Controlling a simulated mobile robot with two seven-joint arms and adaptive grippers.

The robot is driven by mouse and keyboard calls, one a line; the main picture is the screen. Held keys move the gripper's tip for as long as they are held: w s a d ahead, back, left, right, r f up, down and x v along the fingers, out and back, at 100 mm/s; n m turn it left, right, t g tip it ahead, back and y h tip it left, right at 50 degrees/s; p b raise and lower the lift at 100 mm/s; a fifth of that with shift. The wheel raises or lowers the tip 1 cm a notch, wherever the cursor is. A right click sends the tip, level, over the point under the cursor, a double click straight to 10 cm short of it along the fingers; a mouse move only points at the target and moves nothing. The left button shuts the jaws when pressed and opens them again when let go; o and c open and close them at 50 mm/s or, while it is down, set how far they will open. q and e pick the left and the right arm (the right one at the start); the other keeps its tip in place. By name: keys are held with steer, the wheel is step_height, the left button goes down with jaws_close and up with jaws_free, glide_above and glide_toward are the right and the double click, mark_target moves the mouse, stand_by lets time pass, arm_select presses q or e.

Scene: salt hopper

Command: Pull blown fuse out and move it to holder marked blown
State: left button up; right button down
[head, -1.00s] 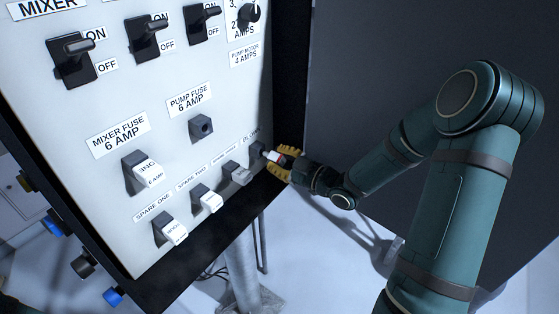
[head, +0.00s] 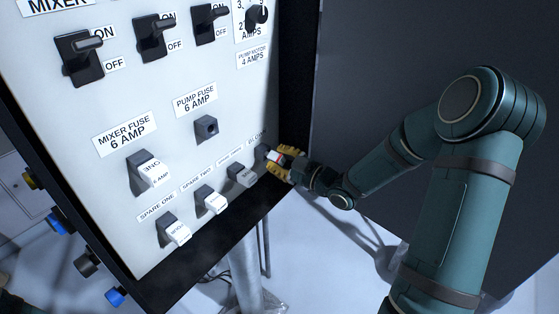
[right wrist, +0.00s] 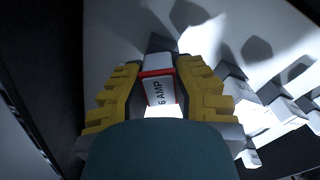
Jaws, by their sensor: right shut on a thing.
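My right gripper (head: 285,164) is shut on a white fuse with a red band and "6 AMP" on it, which shows in the right wrist view (right wrist: 160,88). The fuse's far end meets the dark holder (head: 262,152) at the right end of the bottom row, under a label that reads roughly "BLOWN". I cannot tell how deep the fuse sits in it. The pump fuse holder (head: 206,128) is empty, with its dark socket showing.
The mixer fuse (head: 151,171) sits in its holder. Spare fuses (head: 176,231) fill the bottom row beside the gripper, the nearest (head: 242,174) close to its left. Black switches (head: 80,58) line the top. The panel's dark right edge is close to my gripper.

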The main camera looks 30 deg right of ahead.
mark_target(282, 162)
steer(key=shift+w+a, duration=0.25)
steer(key=shift+w, duration=0.3)
steer(key=shift+c, duration=1.4)
jaws_free()
steer(key=shift+s, duration=0.1)
steer(key=shift+v, duration=2.95)
steer(key=shift+s, duration=0.1)
steer(key=v, duration=1.1)
steer(key=shift+s+d, duration=0.2)
steer(key=shift+s, duration=0.15)
